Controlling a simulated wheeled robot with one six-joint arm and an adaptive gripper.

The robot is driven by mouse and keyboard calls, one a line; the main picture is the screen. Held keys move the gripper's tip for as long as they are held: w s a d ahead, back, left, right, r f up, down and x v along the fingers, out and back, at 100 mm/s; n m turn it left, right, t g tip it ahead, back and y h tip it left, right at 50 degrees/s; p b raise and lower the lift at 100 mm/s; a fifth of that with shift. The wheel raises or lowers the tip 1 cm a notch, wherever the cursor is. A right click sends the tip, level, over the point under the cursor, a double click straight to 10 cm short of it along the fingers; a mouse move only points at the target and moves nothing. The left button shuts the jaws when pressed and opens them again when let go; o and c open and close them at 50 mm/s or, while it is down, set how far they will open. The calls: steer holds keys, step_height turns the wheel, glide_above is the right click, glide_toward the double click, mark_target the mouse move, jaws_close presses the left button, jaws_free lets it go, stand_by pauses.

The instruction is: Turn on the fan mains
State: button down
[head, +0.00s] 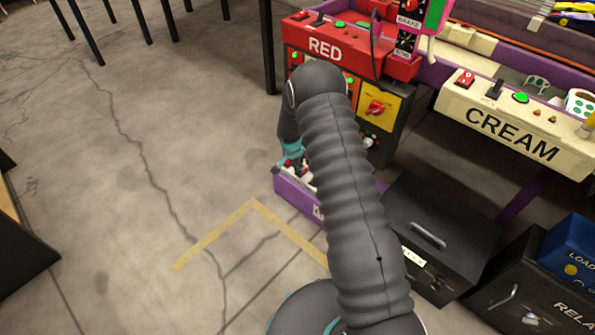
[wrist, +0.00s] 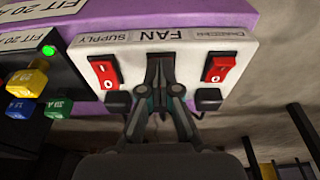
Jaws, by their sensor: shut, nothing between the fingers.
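The white fan supply plate (wrist: 140,42) shows in the wrist view, its lettering upside down. It carries two red rocker switches, one on the left (wrist: 105,72) and one on the right (wrist: 221,67). I cannot tell which way either rocker is pressed. My gripper (wrist: 165,62) is shut and empty, with its fingertips between the two rockers in front of the plate. I cannot tell whether the tips touch the plate. In the head view my arm hides most of the plate, and my gripper (head: 294,164) shows small at its left side.
The wrist view shows a purple rail (wrist: 200,17) behind the plate, with yellow, blue and green fuses (wrist: 26,80) to the left. In the head view, the red control box (head: 325,48), cream panel (head: 515,130) and black case (head: 440,220) stand right.

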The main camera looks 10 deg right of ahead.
steer(key=shift+w+d+r, duration=0.25)
steer(key=shift+w+d, duration=0.05)
steer(key=shift+d, duration=0.15)
steer(key=shift+r, duration=0.15)
steer(key=r, duration=0.3)
steer(key=shift+s+a+r, duration=0.2)
steer(key=shift+a+r, duration=0.05)
steer(key=shift+a, duration=0.15)
steer(key=s+a+r, duration=0.3)
steer(key=a+r, duration=0.1)
steer(key=r, duration=0.4)
steer(key=shift+s+a, duration=0.25)
steer(key=shift+a, duration=0.05)
steer(key=shift+r, duration=0.1)
